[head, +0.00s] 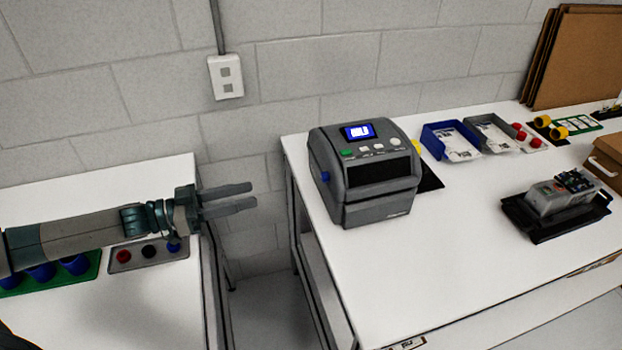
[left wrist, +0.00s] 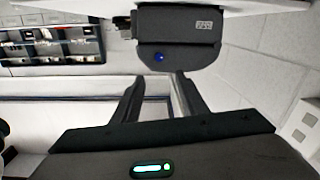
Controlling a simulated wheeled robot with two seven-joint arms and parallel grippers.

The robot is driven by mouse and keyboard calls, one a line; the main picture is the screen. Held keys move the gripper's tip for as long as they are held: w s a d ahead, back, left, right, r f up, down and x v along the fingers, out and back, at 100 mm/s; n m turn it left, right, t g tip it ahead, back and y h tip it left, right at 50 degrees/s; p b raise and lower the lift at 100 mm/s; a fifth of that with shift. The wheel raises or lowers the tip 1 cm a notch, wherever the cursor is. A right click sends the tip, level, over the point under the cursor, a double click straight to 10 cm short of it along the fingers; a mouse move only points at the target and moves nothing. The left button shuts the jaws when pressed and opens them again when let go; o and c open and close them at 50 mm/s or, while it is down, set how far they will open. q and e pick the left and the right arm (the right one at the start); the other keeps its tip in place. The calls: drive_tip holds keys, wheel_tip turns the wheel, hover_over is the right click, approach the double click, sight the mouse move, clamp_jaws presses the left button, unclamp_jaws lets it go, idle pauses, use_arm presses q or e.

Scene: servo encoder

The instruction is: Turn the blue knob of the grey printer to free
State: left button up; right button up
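The grey printer (head: 364,172) stands on the white table near the wall, with a lit blue screen on top. Its blue knob (head: 325,176) is on the left side face. In the left wrist view the printer (left wrist: 178,30) is upside down ahead of my gripper, with the blue knob (left wrist: 158,57) on its near face. My left gripper (head: 242,198) is open and empty, pointing right at the printer's side. It is apart from the knob, over the gap between the tables. In the left wrist view its fingers (left wrist: 155,92) stand apart. My right gripper is not in view.
A blue bin (head: 436,149) and a grey bin (head: 478,137) stand right of the printer. A black tray (head: 540,232) with a device lies farther right. A second table (head: 100,192) at left holds a panel with coloured knobs (head: 150,252). A gap separates the tables.

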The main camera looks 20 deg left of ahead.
use_arm(q)
drive_tip(key=p, duration=0.6)
approach(322, 177)
drive_tip(key=x, duration=0.6)
drive_tip(key=shift+w+d+f, duration=0.1)
drive_tip(key=shift+w, duration=0.1)
drive_tip(key=shift+w+d+f+p, duration=0.1)
drive_tip(key=shift+w+d+p, duration=0.35)
drive_tip(key=shift+d, duration=0.15)
clamp_jaws()
